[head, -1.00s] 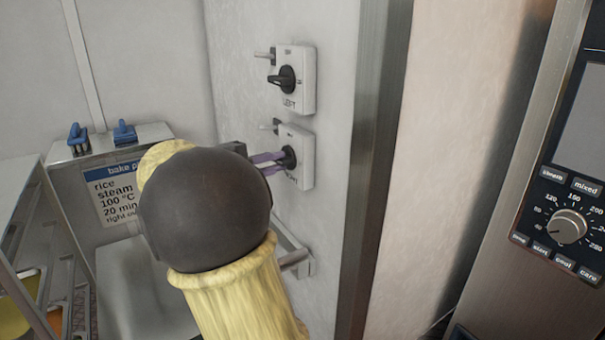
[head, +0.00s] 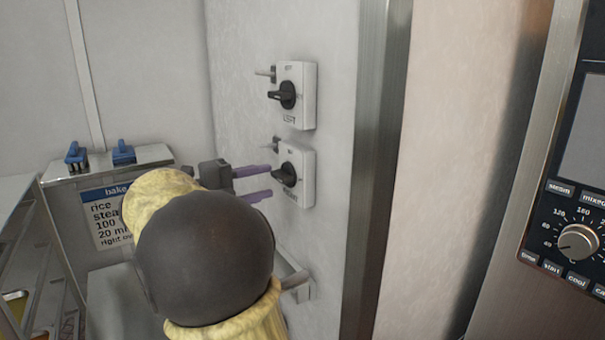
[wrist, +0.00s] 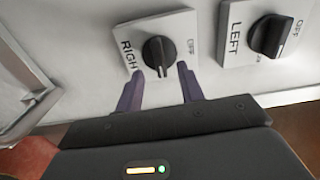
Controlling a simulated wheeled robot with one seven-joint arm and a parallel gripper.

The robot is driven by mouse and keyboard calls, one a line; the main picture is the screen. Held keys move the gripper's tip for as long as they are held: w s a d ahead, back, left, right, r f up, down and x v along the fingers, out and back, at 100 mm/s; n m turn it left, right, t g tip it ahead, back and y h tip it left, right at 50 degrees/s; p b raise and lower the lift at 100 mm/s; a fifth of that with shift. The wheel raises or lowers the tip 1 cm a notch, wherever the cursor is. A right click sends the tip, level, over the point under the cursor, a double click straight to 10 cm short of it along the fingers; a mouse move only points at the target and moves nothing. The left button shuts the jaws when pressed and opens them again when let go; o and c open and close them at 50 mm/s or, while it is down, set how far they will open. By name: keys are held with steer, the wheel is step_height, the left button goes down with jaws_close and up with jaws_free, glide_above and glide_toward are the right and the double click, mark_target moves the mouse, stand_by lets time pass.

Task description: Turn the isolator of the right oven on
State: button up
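The right oven's isolator (head: 307,178) is the lower white switch box on the grey wall. It also shows in the wrist view (wrist: 145,25), labelled RIGHT, with a label that seems to read OFF on its opposite edge. Its black knob (wrist: 158,52) has a white mark pointing down in the wrist view, toward my gripper, not at that label. My gripper (head: 270,180) is open. Its purple fingertips, also seen in the wrist view (wrist: 160,73), stand on either side just short of the knob, with clear gaps. Nothing is between them.
The left isolator (head: 298,95) is mounted just above; its knob also points left in the head view. A metal bracket (head: 296,280) juts from the wall below. An oven control panel (head: 570,235) is at the right. A metal box with a recipe label (head: 105,212) stands at left.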

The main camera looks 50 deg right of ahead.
steer(key=v, duration=0.4)
stand_by(0.6)
